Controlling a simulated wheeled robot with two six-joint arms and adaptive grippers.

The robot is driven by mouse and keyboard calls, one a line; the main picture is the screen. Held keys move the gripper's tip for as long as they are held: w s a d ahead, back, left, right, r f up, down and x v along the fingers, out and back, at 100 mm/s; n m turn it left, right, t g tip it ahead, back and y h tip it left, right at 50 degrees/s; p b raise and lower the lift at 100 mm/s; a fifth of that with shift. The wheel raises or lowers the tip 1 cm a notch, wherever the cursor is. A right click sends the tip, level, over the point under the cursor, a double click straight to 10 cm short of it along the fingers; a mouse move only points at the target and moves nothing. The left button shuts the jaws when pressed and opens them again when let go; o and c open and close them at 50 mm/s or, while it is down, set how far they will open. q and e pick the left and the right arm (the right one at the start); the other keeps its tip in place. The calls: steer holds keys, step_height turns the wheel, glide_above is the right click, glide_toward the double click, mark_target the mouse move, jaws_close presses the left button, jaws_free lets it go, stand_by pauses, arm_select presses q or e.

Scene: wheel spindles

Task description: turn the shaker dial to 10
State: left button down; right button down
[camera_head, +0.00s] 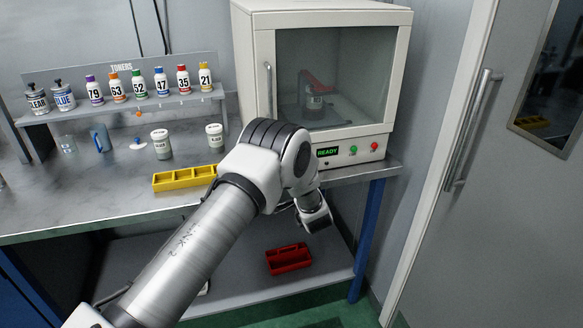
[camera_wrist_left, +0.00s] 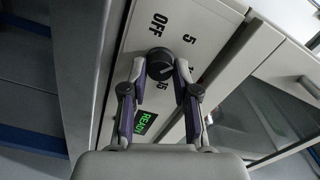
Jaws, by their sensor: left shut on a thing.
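The black shaker dial (camera_wrist_left: 159,62) sits on the cabinet's pale front panel, with OFF, 5 and 15 printed around it. The mark between 5 and 15 is partly hidden. My left gripper (camera_wrist_left: 161,70) is shut on the dial, one finger on either side. I cannot tell which mark the dial points at. The shaker cabinet (camera_head: 393,75) stands on the bench with its glass door closed. In the head view my left arm hides the dial and fingertips. A green READY display (camera_head: 327,152) is lit. My right gripper is not in view.
Toner bottles (camera_head: 138,84) stand on a shelf at the left. White jars (camera_head: 161,145) and a yellow tray (camera_head: 185,178) are on the bench. A red caddy (camera_head: 288,258) lies on the lower shelf. A door with a long handle (camera_head: 470,130) is at the right.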

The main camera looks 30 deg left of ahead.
arm_select(q)
steer(key=m+p, duration=0.1)
steer(key=m, duration=0.4)
steer(key=shift+m, duration=0.3)
steer(key=shift+f+m+p, duration=0.1)
steer(key=shift+m+p, duration=0.4)
steer(key=shift+m, duration=1.7)
steer(key=c, duration=0.9)
jaws_free()
steer(key=v, duration=1.2)
steer(key=shift+f, duration=0.1)
